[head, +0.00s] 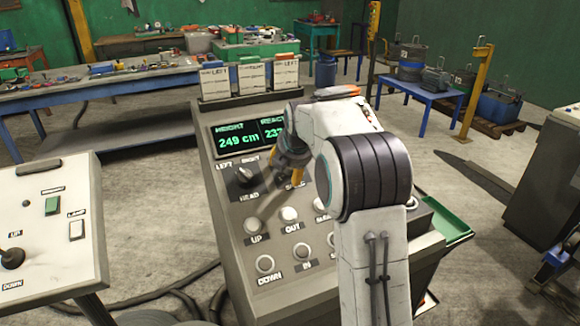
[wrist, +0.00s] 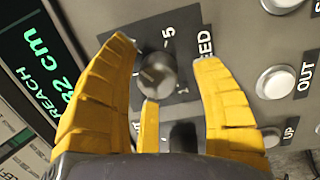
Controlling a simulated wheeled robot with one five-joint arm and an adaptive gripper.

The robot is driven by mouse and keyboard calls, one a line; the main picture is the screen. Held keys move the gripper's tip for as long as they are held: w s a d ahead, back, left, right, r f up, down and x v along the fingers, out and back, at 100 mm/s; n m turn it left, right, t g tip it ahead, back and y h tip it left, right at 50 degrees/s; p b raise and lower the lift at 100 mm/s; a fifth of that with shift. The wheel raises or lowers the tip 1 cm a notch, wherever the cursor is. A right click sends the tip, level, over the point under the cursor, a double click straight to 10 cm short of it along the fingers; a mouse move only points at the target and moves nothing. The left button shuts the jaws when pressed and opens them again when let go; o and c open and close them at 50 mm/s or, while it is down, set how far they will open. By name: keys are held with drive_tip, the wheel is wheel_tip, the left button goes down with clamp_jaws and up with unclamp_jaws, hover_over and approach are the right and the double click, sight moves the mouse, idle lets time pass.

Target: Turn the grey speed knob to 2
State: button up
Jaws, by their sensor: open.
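The grey speed knob (wrist: 158,73) is in the upper middle of the wrist view, on the panel beside the partly covered SPEED lettering. A 5 shows on its dial; a pale mark shows on its face, but I cannot tell which number it points to. My gripper (wrist: 163,55) is open, with yellow fingers on the left and right of the knob and another below it. A gap shows between the side fingers and the knob. In the head view my gripper (head: 283,172) points down at the console (head: 229,222) and hides the knob.
The black HEAD knob (head: 245,178) is left of my gripper. White buttons, including UP (head: 256,227) and OUT (head: 289,214), sit nearer the front. The green display (head: 238,140) reads 249 cm. Cards (head: 250,78) stand behind. A second control box (head: 45,235) is at left.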

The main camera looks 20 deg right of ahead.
drive_tip(key=shift+s+r, duration=0.25)
drive_tip(key=shift+r, duration=0.3)
drive_tip(key=v, duration=1)
drive_tip(key=shift+s+a+r, duration=0.15)
drive_tip(key=shift+s+r, duration=0.1)
drive_tip(key=shift+s, duration=0.05)
drive_tip(key=shift+w+d+f+m+g+p, duration=0.3)
drive_tip(key=shift+w+f+m+p, duration=1.05)
drive_tip(key=shift+m, duration=0.9)
drive_tip(key=shift+w+d+f+m+g+p, duration=0.3)
drive_tip(key=shift+w+f+m+p, duration=0.55)
drive_tip(key=shift+f+m+p, duration=1)
drive_tip(key=shift+w+d+f+m+g+p, duration=0.25)
drive_tip(key=shift+w+f+m+p, duration=0.8)
drive_tip(key=shift+f+m, duration=1.25)
drive_tip(key=shift+r+m, duration=0.4)
